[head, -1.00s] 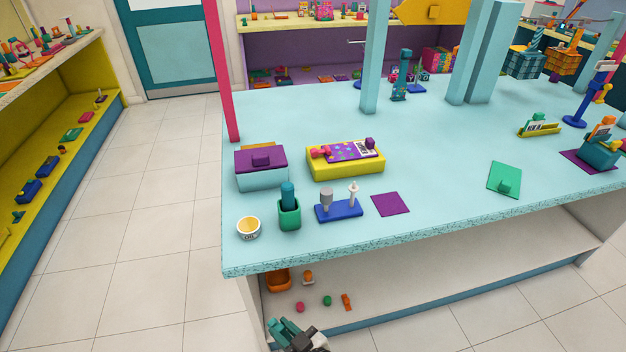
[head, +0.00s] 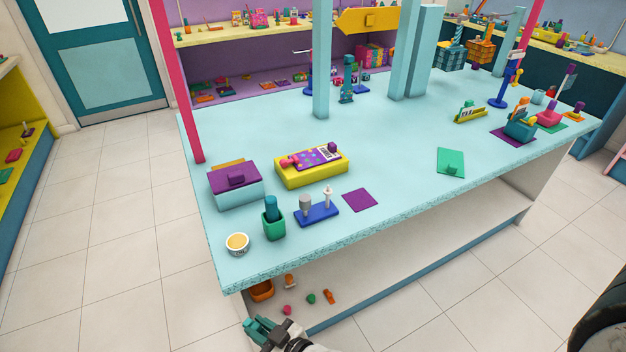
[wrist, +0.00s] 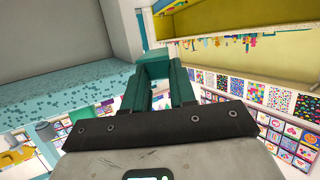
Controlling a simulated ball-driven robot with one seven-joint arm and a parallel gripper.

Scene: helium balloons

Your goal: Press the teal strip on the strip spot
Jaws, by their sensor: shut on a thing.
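My gripper (head: 262,331) shows at the bottom edge of the head view, low in front of the table and off its top. In the wrist view my gripper (wrist: 156,82) has teal fingers, shut on a small teal piece (wrist: 153,62) at their tips. It looks like the teal strip, but its colour blends with the fingers and its shape is partly hidden. I cannot tell which mark is the strip spot.
The light blue table (head: 400,210) carries a purple-lidded box (head: 235,182), a yellow block (head: 311,166), a green cup (head: 273,228), a blue stand (head: 317,214) and a small round tub (head: 237,244). A pink post (head: 180,90) and blue posts rise from it. Floor is clear at left.

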